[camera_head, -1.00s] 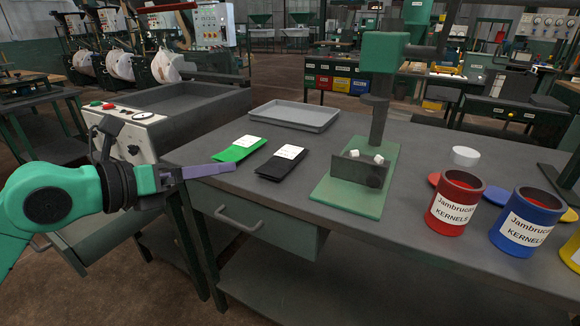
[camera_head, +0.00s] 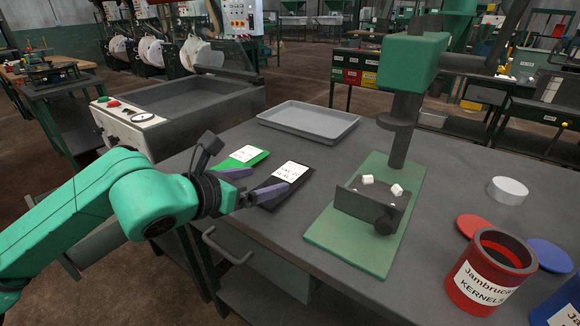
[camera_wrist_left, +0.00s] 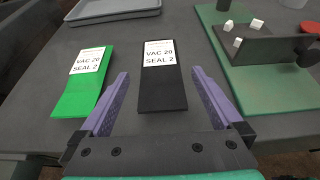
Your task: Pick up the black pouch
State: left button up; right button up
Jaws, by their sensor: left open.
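The black pouch (camera_head: 278,187) lies flat on the grey table beside a green pouch (camera_head: 241,158). It has a white label reading "VAC 20 SEAL 2" in the left wrist view, where the pouch (camera_wrist_left: 163,92) lies ahead of and between the fingers. My left gripper (camera_head: 254,182) is open at the pouch's near end, with its two purple fingers apart. In the left wrist view the left gripper (camera_wrist_left: 160,85) holds nothing. The green pouch (camera_wrist_left: 84,86) is just outside the left finger there. My right gripper is not in view.
A grey tray (camera_head: 308,121) lies behind. A red Jambruca Kernels can (camera_head: 487,270) and lids are at the right. The drawer handle (camera_head: 225,246) juts from the table's front.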

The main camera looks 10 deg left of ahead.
aim_at(285, 176)
pick_arm(q)
jog(key=shift+w+d+p, duration=0.35)
jog(key=shift+w+p, duration=0.1)
jog(key=shift+w, duration=0.3)
jog(key=p+x, duration=0.1)
jog(key=x, duration=0.3)
jog(key=p+x, duration=0.1)
jog(key=x, duration=0.3)
jog(key=shift+s+a+f, duration=0.15)
jog(key=shift+a+f, duration=0.05)
jog(key=shift+f, duration=0.35)
jog(key=c, duration=1.2)
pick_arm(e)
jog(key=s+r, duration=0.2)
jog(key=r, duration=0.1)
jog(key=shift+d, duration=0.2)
